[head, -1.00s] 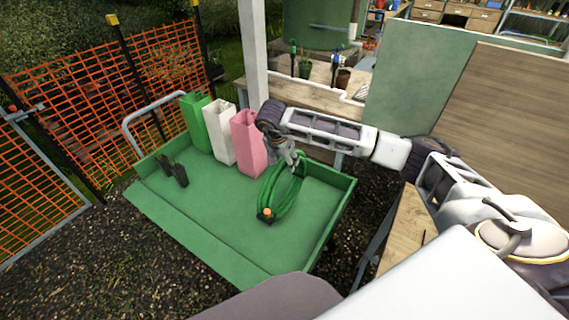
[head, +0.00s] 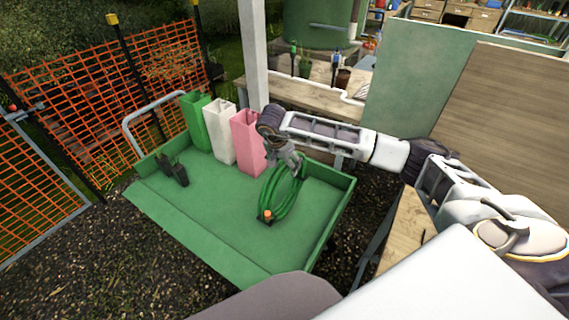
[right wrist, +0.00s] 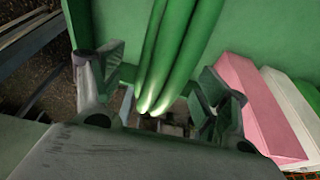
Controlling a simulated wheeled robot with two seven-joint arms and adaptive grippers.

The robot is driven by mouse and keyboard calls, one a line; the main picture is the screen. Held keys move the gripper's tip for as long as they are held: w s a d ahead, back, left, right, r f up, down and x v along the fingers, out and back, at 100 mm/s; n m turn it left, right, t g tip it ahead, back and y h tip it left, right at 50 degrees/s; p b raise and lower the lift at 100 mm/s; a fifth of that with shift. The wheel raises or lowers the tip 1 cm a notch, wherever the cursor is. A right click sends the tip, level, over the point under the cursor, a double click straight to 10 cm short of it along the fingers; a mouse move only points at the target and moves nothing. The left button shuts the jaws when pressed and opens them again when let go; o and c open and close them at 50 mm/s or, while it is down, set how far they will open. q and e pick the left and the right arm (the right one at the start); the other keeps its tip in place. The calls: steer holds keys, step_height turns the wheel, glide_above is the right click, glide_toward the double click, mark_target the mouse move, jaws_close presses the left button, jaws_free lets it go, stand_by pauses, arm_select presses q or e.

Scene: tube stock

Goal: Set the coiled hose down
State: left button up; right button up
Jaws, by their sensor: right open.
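The coiled green hose (head: 282,195) lies on the green cart bed (head: 215,225), with an orange-tipped end toward the near side. My right gripper (head: 286,164) is at the far end of the coil, above the bed. In the right wrist view, the open jaws (right wrist: 165,95) stand on either side of the hose strands (right wrist: 172,60), with gaps at both sides. The left gripper is not in view.
Green (head: 195,122), white (head: 220,132) and pink (head: 246,142) tube guards stand along the cart's back edge. Small dark pots (head: 175,170) sit at the left. The bed's front and middle are clear. Orange mesh fencing (head: 100,110) stands at left.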

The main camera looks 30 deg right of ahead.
steer(key=shift+a+r, duration=0.1)
steer(key=shift+r, duration=0.4)
steer(key=v, duration=0.9)
steer(key=shift+r+b, duration=0.1)
steer(key=shift+b, duration=0.25)
steer(key=shift+s+a+r, duration=0.1)
steer(key=shift+a+r, duration=0.1)
steer(key=shift+r, duration=0.45)
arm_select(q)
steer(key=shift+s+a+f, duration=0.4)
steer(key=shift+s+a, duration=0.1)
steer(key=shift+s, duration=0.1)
arm_select(e)
steer(key=shift+r, duration=0.25)
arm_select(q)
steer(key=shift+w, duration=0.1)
